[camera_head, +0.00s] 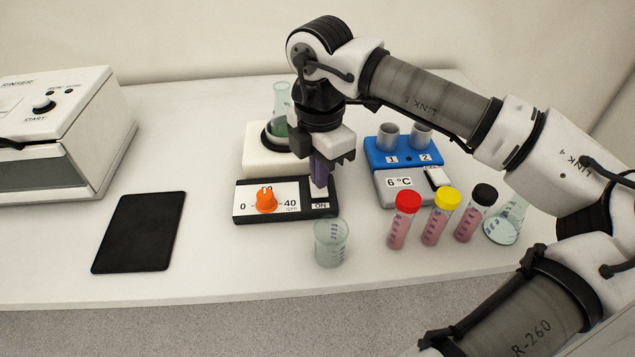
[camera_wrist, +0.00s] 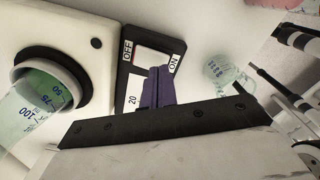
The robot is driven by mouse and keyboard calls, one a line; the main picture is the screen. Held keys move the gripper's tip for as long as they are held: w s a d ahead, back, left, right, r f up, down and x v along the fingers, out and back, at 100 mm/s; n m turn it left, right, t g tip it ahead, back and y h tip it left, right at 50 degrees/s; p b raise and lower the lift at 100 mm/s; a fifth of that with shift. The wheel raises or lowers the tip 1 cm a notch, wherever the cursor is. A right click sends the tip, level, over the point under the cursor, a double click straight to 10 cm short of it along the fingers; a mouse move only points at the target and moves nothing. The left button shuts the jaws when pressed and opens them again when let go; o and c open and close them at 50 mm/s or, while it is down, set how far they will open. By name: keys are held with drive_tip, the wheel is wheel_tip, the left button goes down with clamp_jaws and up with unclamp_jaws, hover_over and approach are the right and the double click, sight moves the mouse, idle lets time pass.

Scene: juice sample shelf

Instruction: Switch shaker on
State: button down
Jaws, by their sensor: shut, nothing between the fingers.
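The shaker (camera_head: 257,152) is a white unit with a dark front panel (camera_head: 240,212), an orange knob (camera_head: 266,200) on a 0 to 40 rpm scale and an ON label. A flask with green liquid (camera_head: 281,112) stands in its black ring. The wrist view shows the pale switch (camera_wrist: 152,56) between the OFF and ON labels. My gripper (camera_head: 319,184) is shut and empty, its purple fingers pointing down at the switch area. In the wrist view the fingertips (camera_wrist: 160,70) overlap the switch's edge near ON; I cannot tell if they touch. The fingers partly hide the switch.
A clear beaker (camera_head: 331,243) stands just in front of the panel. Tubes with red (camera_head: 405,220), yellow (camera_head: 440,216) and black (camera_head: 475,213) caps stand to the right, beside a blue block (camera_head: 403,158). A black mat (camera_head: 139,232) and a rinser (camera_head: 75,150) are left.

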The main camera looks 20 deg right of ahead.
sight(320, 191)
drive_tip(key=shift+f+b, duration=0.95)
drive_tip(key=shift+b, duration=0.05)
idle(0.6)
drive_tip(key=shift+r, duration=0.1)
drive_tip(key=shift+r+p, duration=1.75)
drive_tip(key=shift+r, duration=1.7)
